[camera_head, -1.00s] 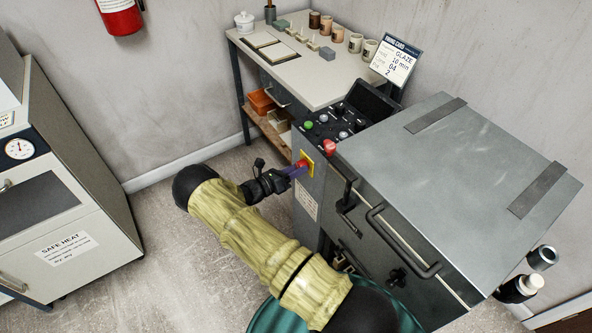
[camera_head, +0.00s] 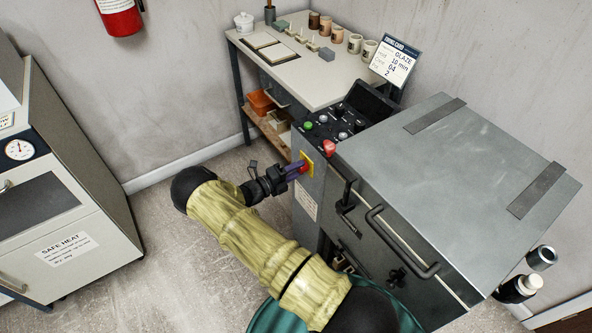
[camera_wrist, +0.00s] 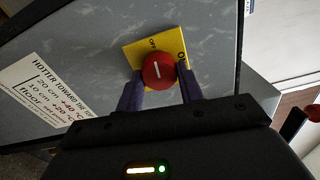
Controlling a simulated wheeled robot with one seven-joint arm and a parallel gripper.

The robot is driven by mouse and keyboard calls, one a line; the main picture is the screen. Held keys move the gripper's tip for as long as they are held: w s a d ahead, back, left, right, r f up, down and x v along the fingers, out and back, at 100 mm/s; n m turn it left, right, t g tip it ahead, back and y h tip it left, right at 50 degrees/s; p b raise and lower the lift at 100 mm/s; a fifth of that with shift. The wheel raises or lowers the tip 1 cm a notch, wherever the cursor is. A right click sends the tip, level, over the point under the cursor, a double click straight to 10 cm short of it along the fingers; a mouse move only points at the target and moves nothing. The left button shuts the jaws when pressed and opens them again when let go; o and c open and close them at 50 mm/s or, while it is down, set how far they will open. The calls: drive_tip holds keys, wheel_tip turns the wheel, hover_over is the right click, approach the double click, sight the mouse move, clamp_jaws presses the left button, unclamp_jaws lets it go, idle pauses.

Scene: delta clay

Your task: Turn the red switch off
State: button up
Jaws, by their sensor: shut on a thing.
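The red switch (camera_wrist: 158,71) is a round red knob with a white line across it. It sits on a yellow plate (camera_wrist: 148,50) marked with lettering, on the grey side panel of the kiln. In the wrist view the white line runs nearly upright in the picture. My gripper (camera_wrist: 160,74) has its purple fingers on either side of the knob and is shut on it. In the head view my gripper (camera_head: 298,169) reaches the switch (camera_head: 304,168) from the left, and a finger covers part of the knob.
The kiln (camera_head: 440,150) has a red button (camera_head: 329,147) and a green button (camera_head: 309,125) on its panel above the switch. A table (camera_head: 300,75) with cups stands behind. A white cabinet (camera_head: 70,190) stands left, with open floor (camera_head: 160,225) between.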

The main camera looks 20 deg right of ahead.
drive_tip(key=shift+w+n, duration=0.1)
drive_tip(key=shift+n, duration=0.5)
drive_tip(key=o, duration=1)
drive_tip(key=shift+a, duration=0.1)
drive_tip(key=s+a, duration=0.1)
drive_tip(key=a, duration=0.4)
drive_tip(key=s+a+b, duration=0.1)
drive_tip(key=a, duration=0.5)
drive_tip(key=s+a, duration=0.1)
drive_tip(key=a, duration=0.5)
drive_tip(key=shift+s, duration=0.2)
